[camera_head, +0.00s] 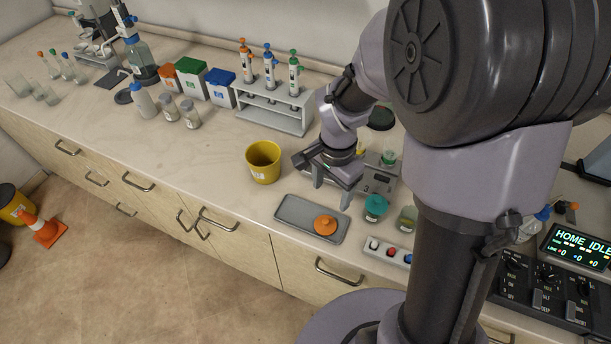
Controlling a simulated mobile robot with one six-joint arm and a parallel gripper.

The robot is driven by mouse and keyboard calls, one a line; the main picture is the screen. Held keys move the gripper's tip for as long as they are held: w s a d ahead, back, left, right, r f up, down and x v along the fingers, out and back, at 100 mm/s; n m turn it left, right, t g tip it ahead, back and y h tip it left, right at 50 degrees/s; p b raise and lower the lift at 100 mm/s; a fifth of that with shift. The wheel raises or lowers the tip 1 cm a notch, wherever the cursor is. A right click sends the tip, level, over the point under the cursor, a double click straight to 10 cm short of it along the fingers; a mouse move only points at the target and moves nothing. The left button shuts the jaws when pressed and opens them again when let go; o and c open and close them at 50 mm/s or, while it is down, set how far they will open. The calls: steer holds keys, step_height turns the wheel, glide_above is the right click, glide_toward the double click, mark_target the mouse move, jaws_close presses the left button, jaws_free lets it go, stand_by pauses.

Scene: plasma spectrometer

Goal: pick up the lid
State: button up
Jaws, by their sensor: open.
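An orange round lid (325,225) lies on the right part of a grey tray (291,213) near the bench's front edge. My gripper (331,197) is above and behind the lid, over the tray's far right side, with its fingers pointing down. Its two fingers are apart, with nothing seen between them. The lid shows in full, clear of the fingers. A jar with a teal lid (375,207) and a greenish jar (407,219) stand to the right of the tray.
A yellow cup (263,163) stands left of my gripper. A rack of pipettes (273,107) is behind it. A small strip with coloured buttons (388,251) lies right of the tray, and a control panel (543,285) is at far right.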

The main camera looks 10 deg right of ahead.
steer(key=b, duration=0.2)
glide_above(326, 220)
steer(key=f, duration=0.9)
steer(key=shift+d, duration=0.25)
steer(key=f+b, duration=0.1)
steer(key=f, duration=0.2)
steer(key=f+b, duration=0.1)
steer(key=f, duration=0.1)
steer(key=shift+a+f+b, duration=0.3)
steer(key=shift+f, duration=0.05)
steer(key=shift+r, duration=0.1)
steer(key=c, duration=1.1)
